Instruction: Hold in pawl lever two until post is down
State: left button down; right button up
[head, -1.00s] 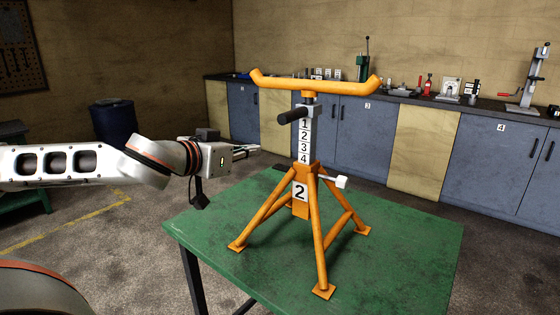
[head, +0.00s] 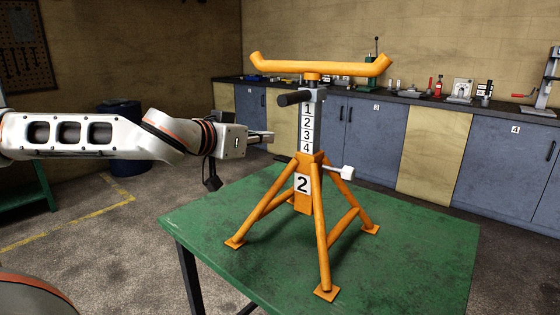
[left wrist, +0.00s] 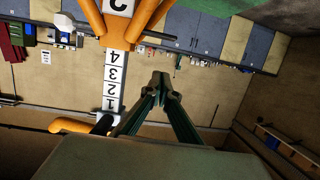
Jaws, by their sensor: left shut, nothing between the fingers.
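The orange stand with plate "2" (head: 302,183) stands upright on the green table. Its post (head: 306,128) is raised, with the numbers 1 to 4 showing above the collar, and carries an orange cradle bar (head: 322,68). A black handle (head: 295,98) sticks out near the post's top. My right gripper is out of view.
The green table (head: 420,245) is bare around the stand's feet. A workbench (head: 430,97) with tools and small jacks runs along the back wall. A blue barrel (head: 122,150) stands behind my left arm.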

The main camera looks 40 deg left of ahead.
pick_arm(q)
jog(key=w+f+b, duration=0.2)
jog(key=w+f, duration=0.2)
jog(key=f, duration=0.1)
jog(key=shift+w, duration=0.25)
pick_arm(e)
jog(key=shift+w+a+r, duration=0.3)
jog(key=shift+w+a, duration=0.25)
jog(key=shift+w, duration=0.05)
pick_arm(q)
jog(key=shift+f, duration=0.1)
